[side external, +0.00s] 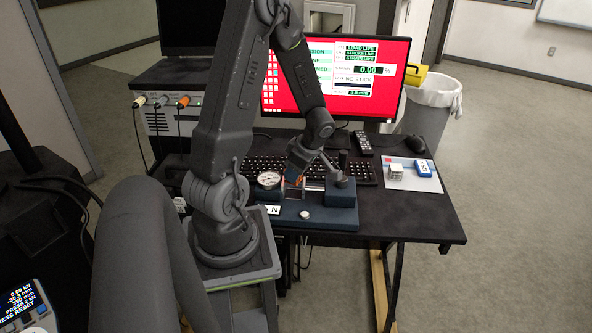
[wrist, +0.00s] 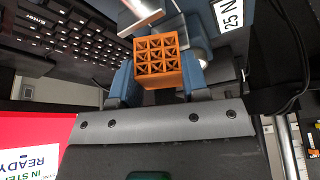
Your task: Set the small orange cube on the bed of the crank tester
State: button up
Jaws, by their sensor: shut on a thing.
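The small orange cube (wrist: 160,57) has an open lattice face and sits between the two blue fingers of my gripper (wrist: 158,75) in the wrist view. My gripper is shut on it. In the side view a bit of orange (side external: 298,181) shows at the tip of my gripper (side external: 297,176), over the crank tester. I cannot tell whether the cube touches the bed.
A keyboard (side external: 258,167) lies behind the tester, with a red monitor (side external: 385,84) beyond. The right front tabletop is clear.

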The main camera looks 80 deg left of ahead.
jog(key=shift+f, duration=0.25)
jog(key=o, duration=0.9)
jog(key=shift+r, duration=0.15)
jog(key=shift+r, duration=0.3)
jog(key=w+d+r+m+t, duration=0.1)
jog(key=w+d+r+m, duration=0.2)
jog(key=d+r, duration=0.3)
jog(key=w+d+r+m+t, duration=0.15)
jog(key=d+r+m, duration=0.25)
jog(key=r, duration=0.5)
jog(key=s+d+r+m+t+h, duration=0.1)
jog(key=s+d+r+m+t, duration=0.1)
jog(key=d+m, duration=0.6)
jog(key=s+d+r+m+t+h, duration=0.2)
jog(key=d+r+m+t, duration=0.2)
jog(key=d+m, duration=0.4)
jog(key=r+m, duration=0.1)
jog(key=m, duration=0.3)
jog(key=shift+d+m, duration=0.3)
jog(key=shift+d, duration=0.05)
